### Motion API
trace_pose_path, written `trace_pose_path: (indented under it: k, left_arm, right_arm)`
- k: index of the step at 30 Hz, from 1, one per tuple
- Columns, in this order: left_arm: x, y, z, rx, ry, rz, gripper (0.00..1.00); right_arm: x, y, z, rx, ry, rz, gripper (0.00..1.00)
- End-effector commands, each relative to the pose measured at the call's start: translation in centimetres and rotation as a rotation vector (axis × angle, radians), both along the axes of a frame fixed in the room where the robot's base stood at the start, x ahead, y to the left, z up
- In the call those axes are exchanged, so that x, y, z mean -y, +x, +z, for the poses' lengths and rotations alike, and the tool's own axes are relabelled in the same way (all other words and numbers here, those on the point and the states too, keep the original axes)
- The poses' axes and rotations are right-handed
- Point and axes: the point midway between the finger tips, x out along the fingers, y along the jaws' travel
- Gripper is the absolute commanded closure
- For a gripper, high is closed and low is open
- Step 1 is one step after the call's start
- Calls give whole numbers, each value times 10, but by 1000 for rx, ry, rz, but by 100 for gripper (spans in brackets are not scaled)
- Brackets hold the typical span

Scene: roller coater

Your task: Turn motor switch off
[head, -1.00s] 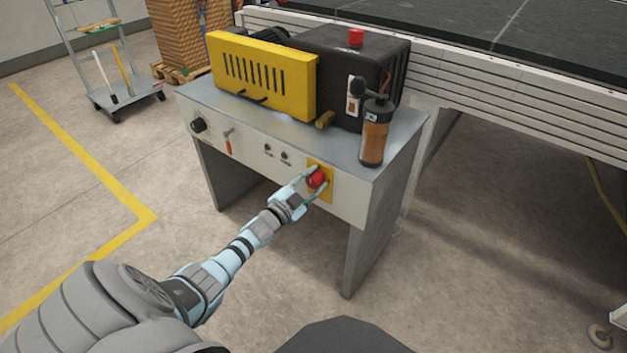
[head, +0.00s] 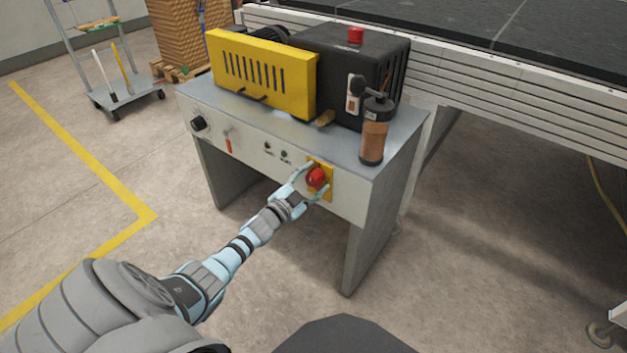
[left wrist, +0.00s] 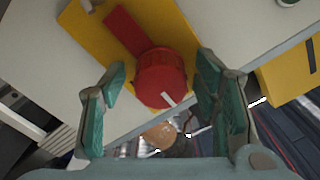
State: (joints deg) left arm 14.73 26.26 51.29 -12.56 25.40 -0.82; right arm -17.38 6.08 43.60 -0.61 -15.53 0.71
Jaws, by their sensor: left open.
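The motor switch is a red rotary knob (head: 316,178) on a yellow plate (head: 328,193) at the right end of the grey cabinet's front panel. My left gripper (head: 318,176) is open at the knob, with one finger above it and the other below right. In the left wrist view the red knob (left wrist: 161,78) lies between the two spread fingers (left wrist: 160,95), with visible gaps on both sides. A white mark shows on the knob, and a red bar (left wrist: 124,30) reaches from it across the yellow plate. My right gripper does not show.
The panel also carries a black dial (head: 198,123), a red-tipped lever (head: 228,142) and small buttons. On the cabinet (head: 220,105) stand a yellow guard (head: 262,78), a black motor housing (head: 385,60) with a red button, and a brown-filled jar (head: 373,140). A conveyor (head: 520,80) stands behind.

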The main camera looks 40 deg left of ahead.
Motion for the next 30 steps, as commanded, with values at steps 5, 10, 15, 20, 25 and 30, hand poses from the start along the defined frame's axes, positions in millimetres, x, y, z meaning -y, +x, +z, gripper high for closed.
trace_pose_path:
  k: [5,10,15,20,25,30]
  left_arm:
    - [-1,-9,0,0,2,0,44]
    - [1,-50,-1,-5,3,-3,44]
    - [3,-96,-1,-4,2,-4,44]
    - [3,-118,0,-1,1,-3,44]
    - [3,-120,0,0,0,-1,44]
    - [3,-120,0,0,0,0,44]
  right_arm:
    - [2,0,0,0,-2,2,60]
    - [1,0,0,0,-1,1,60]
    - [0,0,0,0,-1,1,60]
    - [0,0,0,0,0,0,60]
    - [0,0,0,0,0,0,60]
    - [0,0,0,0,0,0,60]
